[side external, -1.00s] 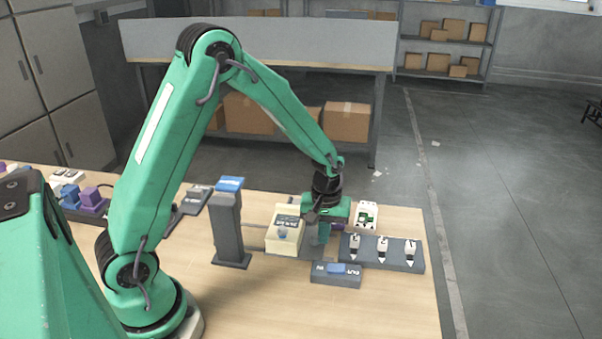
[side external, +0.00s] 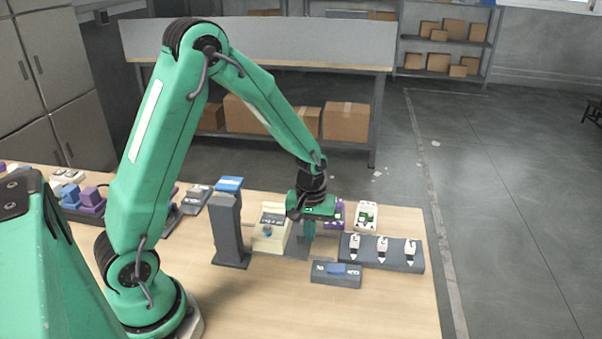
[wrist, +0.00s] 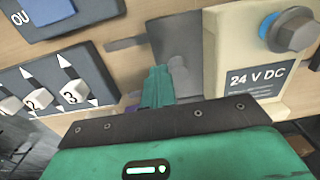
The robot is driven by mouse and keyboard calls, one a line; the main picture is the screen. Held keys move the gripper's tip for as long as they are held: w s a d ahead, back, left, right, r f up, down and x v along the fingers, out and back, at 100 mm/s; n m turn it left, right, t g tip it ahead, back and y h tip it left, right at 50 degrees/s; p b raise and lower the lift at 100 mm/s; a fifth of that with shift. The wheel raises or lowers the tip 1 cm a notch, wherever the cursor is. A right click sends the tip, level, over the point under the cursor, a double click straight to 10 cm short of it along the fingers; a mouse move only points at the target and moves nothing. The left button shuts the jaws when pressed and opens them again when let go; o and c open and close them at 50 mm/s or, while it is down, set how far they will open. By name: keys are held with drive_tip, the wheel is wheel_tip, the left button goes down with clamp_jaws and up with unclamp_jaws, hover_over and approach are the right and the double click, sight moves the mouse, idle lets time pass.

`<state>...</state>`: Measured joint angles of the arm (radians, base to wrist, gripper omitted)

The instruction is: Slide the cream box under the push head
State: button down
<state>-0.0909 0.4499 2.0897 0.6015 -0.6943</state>
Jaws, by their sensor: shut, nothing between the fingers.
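The cream box (side external: 268,241) stands upright on the table, just right of a dark grey column (side external: 228,235) with a blue top. My gripper (side external: 309,236) is pointing down on the right side of the box. Its green fingers are together and empty; in the wrist view my gripper (wrist: 156,85) shows a small gap to the box. I cannot tell which part is the push head.
A dark block with white numbered sliders (side external: 383,262) and a dark block with a blue switch (side external: 336,281) stand to the right. A purple part (side external: 337,207) and a white box (side external: 366,207) are behind. The front table is clear.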

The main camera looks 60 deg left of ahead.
sight(281, 224)
drive_tip(key=shift+s+a, duration=2.75)
drive_tip(key=shift+w+d, duration=0.2)
drive_tip(key=shift+r, duration=2.95)
